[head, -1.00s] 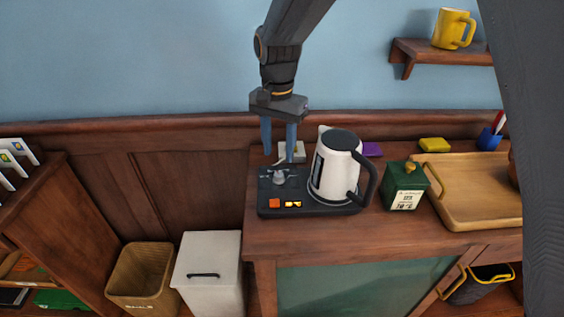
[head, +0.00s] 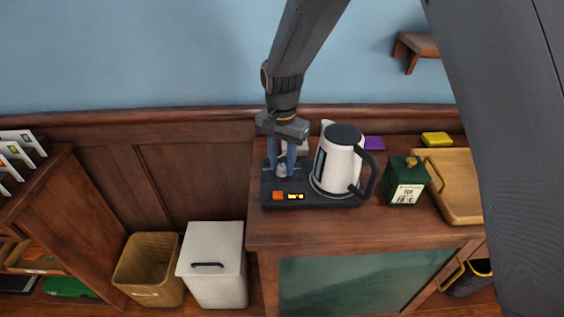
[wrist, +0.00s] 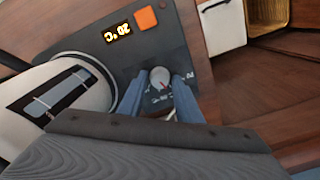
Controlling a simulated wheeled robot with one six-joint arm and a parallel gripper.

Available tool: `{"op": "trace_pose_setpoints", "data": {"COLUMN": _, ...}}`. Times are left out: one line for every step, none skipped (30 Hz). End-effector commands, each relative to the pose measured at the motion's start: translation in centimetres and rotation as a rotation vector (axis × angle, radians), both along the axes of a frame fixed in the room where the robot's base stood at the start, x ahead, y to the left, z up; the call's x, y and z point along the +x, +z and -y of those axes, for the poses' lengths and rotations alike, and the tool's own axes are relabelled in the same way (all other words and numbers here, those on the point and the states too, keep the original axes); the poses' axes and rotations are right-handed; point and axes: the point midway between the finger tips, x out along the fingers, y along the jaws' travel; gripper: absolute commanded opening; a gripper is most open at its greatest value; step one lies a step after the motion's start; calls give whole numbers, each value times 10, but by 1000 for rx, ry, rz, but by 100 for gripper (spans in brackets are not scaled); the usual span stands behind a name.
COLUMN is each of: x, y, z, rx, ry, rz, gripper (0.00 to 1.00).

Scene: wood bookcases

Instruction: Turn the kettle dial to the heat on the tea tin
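The kettle base (head: 318,201) is a dark panel on the wooden cabinet, with a grey dial (wrist: 160,76), an orange button (wrist: 146,18) and a lit display (wrist: 117,33) that appears to read 20 °C. The white and black kettle (head: 335,165) stands on its right part. My gripper (head: 282,166) points down over the dial. Its two blue fingers straddle the dial in the wrist view (wrist: 158,88), with small gaps showing on both sides. The dark green tea tin (head: 404,181) stands right of the kettle; its white label (head: 404,197) is too small to read surely.
A wooden tray (head: 460,206) lies right of the tin, partly behind my arm. A yellow block (head: 437,139) and a purple item (head: 374,143) lie at the back. A white bin (head: 214,278) and a wicker basket (head: 150,272) stand on the floor left.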

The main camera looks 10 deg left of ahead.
Motion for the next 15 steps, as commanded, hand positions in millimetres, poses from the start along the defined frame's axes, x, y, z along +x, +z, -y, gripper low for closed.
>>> {"op": "trace_pose_setpoints", "data": {"x": 0, "y": 0, "z": 0, "rx": 0, "ry": 0, "rz": 0, "gripper": 22}}
{"op": "trace_pose_setpoints", "data": {"x": 0, "y": 0, "z": 0, "rx": 0, "ry": 0, "rz": 0, "gripper": 17}}
{"op": "trace_pose_setpoints", "data": {"x": 0, "y": 0, "z": 0, "rx": 0, "ry": 0, "rz": 0, "gripper": 10}}
{"op": "trace_pose_setpoints", "data": {"x": 0, "y": 0, "z": 0, "rx": 0, "ry": 0, "rz": 0, "gripper": 5}}
{"op": "trace_pose_setpoints", "data": {"x": 0, "y": 0, "z": 0, "rx": 0, "ry": 0, "rz": 0, "gripper": 0}}
{"op": "trace_pose_setpoints", "data": {"x": 0, "y": 0, "z": 0, "rx": 0, "ry": 0, "rz": 0, "gripper": 0}}
{"op": "trace_pose_setpoints", "data": {"x": 0, "y": 0, "z": 0, "rx": 0, "ry": 0, "rz": 0, "gripper": 0}}
{"op": "trace_pose_setpoints", "data": {"x": 0, "y": 0, "z": 0, "rx": 0, "ry": 1, "rz": 0, "gripper": 0}}
{"op": "trace_pose_setpoints", "data": {"x": 0, "y": 0, "z": 0, "rx": 0, "ry": 2, "rz": 0, "gripper": 0}}
{"op": "trace_pose_setpoints", "data": {"x": 0, "y": 0, "z": 0, "rx": 0, "ry": 5, "rz": 0, "gripper": 0}}
{"op": "trace_pose_setpoints", "data": {"x": 0, "y": 0, "z": 0, "rx": 0, "ry": 8, "rz": 0, "gripper": 0}}
{"op": "trace_pose_setpoints", "data": {"x": 0, "y": 0, "z": 0, "rx": 0, "ry": 15, "rz": 0, "gripper": 0}}
{"op": "trace_pose_setpoints", "data": {"x": 0, "y": 0, "z": 0, "rx": 0, "ry": 23, "rz": 0, "gripper": 0}}
{"op": "trace_pose_setpoints", "data": {"x": 0, "y": 1, "z": 0, "rx": 0, "ry": 32, "rz": 0, "gripper": 0}}
{"op": "trace_pose_setpoints", "data": {"x": 0, "y": 1, "z": 0, "rx": 0, "ry": 45, "rz": 0, "gripper": 0}}
